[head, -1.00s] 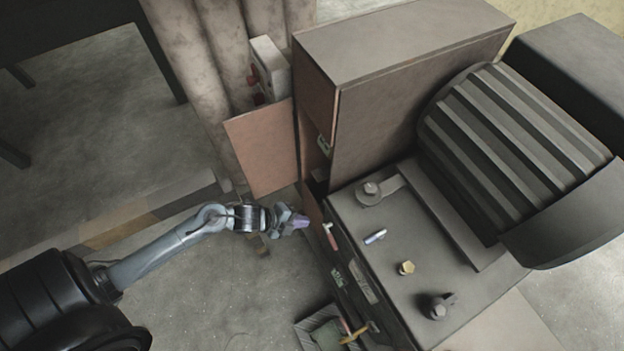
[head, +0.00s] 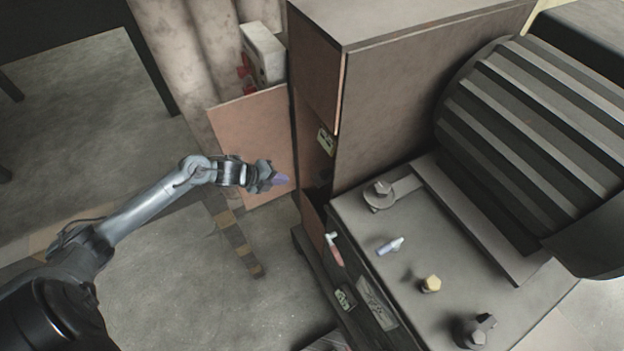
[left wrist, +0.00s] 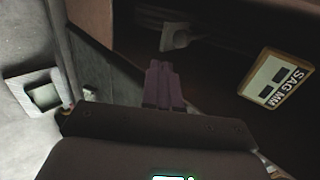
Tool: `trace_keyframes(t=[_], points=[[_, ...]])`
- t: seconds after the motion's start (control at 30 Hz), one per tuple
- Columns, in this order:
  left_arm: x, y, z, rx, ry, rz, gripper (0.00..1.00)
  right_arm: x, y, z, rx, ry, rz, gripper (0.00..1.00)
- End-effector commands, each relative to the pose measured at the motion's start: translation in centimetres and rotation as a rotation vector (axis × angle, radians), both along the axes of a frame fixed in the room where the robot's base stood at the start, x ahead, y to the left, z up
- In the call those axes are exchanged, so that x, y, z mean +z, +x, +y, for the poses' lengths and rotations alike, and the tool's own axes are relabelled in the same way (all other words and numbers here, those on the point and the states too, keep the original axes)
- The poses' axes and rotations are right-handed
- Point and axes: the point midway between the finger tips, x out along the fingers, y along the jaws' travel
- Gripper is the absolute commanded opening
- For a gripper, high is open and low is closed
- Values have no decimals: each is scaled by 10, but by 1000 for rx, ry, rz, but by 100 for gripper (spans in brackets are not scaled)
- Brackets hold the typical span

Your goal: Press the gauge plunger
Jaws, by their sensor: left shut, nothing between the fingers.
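A gauge (head: 325,142) with a pale face shows in the opening of the tall brown cabinet. In the left wrist view the gauge (left wrist: 277,79) is a yellow-edged plate marked "SAG MM", to the right of my fingers. A small grey block (left wrist: 178,36) shows beyond the fingertips; I cannot tell if it is the plunger. My left gripper (head: 279,180) has purple fingertips and is in front of the open cabinet door, left of the gauge and apart from it. Its fingers (left wrist: 163,84) are shut and empty. My right gripper is not in view.
The open door panel (head: 255,145) stands behind my left gripper. A grey bench top (head: 410,285) to the right carries a blue-white marker (head: 390,246), a brass nut (head: 430,285) and dark bolts. A large ribbed drum (head: 540,110) is at right.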

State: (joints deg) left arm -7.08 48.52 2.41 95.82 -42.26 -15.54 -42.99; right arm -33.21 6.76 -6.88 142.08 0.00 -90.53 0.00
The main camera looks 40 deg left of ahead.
Motion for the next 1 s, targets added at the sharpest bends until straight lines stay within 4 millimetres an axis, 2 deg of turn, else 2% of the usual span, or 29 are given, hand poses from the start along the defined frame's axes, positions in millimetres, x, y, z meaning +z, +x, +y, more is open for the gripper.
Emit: trace_keyframes(t=[0.47, 0.63, 1.0], points=[[-5, 5, -2, 1, -2, -1, 0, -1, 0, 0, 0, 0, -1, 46], [-20, 20, -9, 2, -4, -2, 0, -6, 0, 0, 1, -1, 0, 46], [-67, 66, -26, 2, -4, -1, 0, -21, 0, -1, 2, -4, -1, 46]])
